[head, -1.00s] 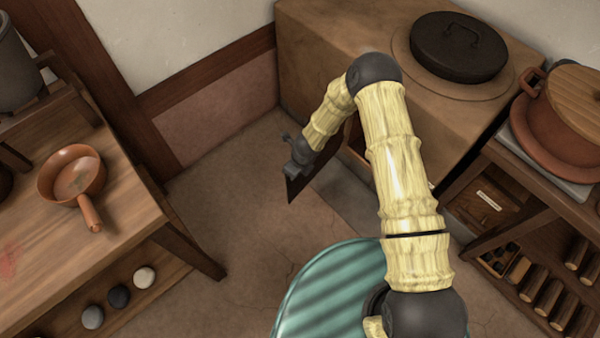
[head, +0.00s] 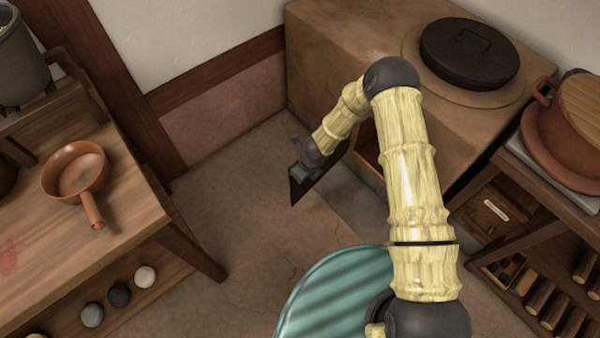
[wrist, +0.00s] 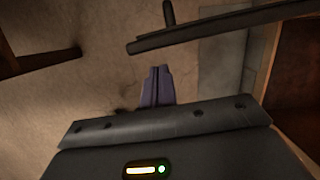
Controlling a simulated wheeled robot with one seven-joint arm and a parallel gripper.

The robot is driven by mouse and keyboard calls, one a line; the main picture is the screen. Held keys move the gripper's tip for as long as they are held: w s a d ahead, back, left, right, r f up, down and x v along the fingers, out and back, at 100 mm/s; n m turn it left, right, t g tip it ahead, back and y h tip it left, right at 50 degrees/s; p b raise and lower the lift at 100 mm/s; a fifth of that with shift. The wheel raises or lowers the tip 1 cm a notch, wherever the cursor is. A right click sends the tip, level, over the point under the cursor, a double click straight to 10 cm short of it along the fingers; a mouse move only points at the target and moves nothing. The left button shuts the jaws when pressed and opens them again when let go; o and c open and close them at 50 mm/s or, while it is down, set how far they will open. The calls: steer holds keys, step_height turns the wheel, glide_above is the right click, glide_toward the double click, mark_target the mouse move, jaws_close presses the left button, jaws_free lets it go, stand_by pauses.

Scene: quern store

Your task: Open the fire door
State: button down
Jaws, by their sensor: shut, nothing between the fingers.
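The fire door (head: 312,185) is a dark flat panel at the front of the clay stove (head: 330,50). It stands swung out from the stove in the head view, and part of the stove's mouth (head: 368,150) shows beside it. In the wrist view the fire door (wrist: 215,29) is a dark bar seen nearly edge-on, with a short stub at its far side. My gripper (wrist: 158,70) is shut and empty, with a visible gap in the picture between its tips and the door's edge. In the head view my wrist overlaps the door, so contact there cannot be told.
A wooden table (head: 130,200) with an orange pan (head: 75,172) stands at the left. A wooden shelf (head: 540,220) with a lidded pot (head: 565,130) and logs stands at the right. The floor (head: 235,180) between the left table and the stove is clear.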

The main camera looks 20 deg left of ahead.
steer(key=s+d+p+v, duration=0.1)
steer(key=p+v, duration=0.1)
steer(key=v, duration=0.8)
steer(key=shift+s+d, duration=0.3)
steer(key=shift+d, duration=0.05)
